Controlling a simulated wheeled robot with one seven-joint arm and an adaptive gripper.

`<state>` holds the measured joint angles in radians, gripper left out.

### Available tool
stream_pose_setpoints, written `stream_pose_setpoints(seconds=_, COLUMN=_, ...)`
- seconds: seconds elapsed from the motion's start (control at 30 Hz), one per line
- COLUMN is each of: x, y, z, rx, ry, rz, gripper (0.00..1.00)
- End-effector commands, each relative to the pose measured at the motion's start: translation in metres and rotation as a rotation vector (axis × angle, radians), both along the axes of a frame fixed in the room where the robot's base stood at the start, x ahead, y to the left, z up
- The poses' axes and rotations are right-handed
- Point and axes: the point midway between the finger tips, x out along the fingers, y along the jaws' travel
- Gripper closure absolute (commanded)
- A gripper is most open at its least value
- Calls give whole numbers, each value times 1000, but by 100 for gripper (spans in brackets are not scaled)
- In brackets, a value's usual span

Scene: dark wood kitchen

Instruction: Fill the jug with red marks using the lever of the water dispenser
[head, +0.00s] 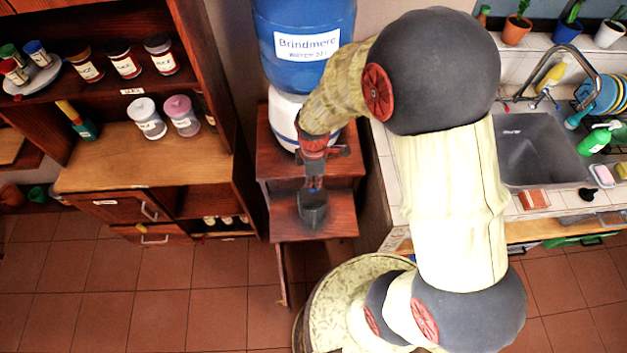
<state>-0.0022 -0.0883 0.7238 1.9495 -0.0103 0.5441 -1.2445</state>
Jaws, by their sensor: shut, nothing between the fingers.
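The water dispenser has a blue bottle (300,45) labelled "Brindmerc" on a white base (287,112), and stands on a dark wooden stand (275,165).
A wooden shelf unit (150,165) with several jars stands to the left. A tiled counter (510,80) with a grey sink (540,150) and a tap is to the right. The tiled floor (150,290) at the front left is clear.

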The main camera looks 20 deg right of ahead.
Motion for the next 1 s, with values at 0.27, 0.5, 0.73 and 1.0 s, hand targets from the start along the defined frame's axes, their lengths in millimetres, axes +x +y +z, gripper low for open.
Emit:
stream_pose_setpoints(seconds=0.27, x=-5, y=2, z=-14, rx=-47, ry=-138, rz=4, gripper=100)
stream_pose_setpoints(seconds=0.5, x=-10, y=3, z=-25, rx=-68, ry=-208, rz=3, gripper=100)
stream_pose_setpoints(seconds=0.73, x=-9, y=3, z=-24, rx=-68, ry=-210, rz=1, gripper=100)
stream_pose_setpoints(seconds=1.0, x=-9, y=3, z=-24, rx=-67, ry=-209, rz=1, gripper=100)
